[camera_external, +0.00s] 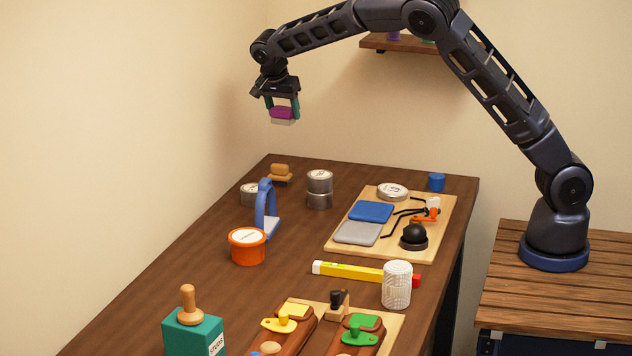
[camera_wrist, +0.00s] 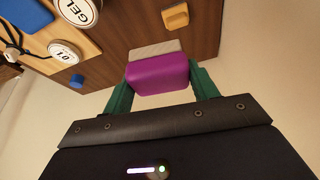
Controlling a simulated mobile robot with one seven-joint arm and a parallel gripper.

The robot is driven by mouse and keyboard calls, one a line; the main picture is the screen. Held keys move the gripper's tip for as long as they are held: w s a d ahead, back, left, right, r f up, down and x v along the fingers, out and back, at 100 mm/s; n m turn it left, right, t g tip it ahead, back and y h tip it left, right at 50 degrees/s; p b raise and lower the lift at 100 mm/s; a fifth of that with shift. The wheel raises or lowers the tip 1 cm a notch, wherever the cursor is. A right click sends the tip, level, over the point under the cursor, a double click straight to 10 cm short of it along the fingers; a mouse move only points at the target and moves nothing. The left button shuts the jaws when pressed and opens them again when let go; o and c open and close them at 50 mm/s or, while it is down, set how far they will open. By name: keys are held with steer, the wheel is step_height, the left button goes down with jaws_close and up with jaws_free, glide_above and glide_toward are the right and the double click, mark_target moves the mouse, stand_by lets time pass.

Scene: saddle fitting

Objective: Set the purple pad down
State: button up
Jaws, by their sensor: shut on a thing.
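My gripper (camera_external: 282,106) is shut on the purple pad (camera_external: 282,113), high above the far left end of the dark table (camera_external: 300,235). In the wrist view the purple pad (camera_wrist: 158,75) is a rounded block between the two green fingers of my gripper (camera_wrist: 160,88). A pale, light-coloured layer shows along the pad's far side, and also beneath it in the external view. The pad touches nothing but the fingers.
Below stand a tan-handled block (camera_external: 281,174), stacked tins (camera_external: 320,190), a blue stand (camera_external: 265,210) and an orange tub (camera_external: 247,247). A board (camera_external: 340,250) holds blue and grey pads, a tin and black parts. Bare table lies between the stand and board.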

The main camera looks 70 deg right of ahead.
steer(key=s+a, duration=0.4)
steer(key=a, duration=0.6)
steer(key=s+a, duration=0.4)
steer(key=a, duration=0.6)
steer(key=s+a, duration=0.3)
steer(key=a, duration=0.7)
steer(key=s+a+f+n, duration=0.1)
steer(key=s+a, duration=1.8)
steer(key=s, duration=0.4)
steer(key=shift+t, duration=0.3)
step_height(320, 180, down, 20)
steer(key=shift+s+r, duration=0.1)
steer(key=shift+r, duration=0.1)
steer(key=shift+f, duration=0.1)
steer(key=o, duration=0.7)
steer(key=shift+o, duration=1.3)
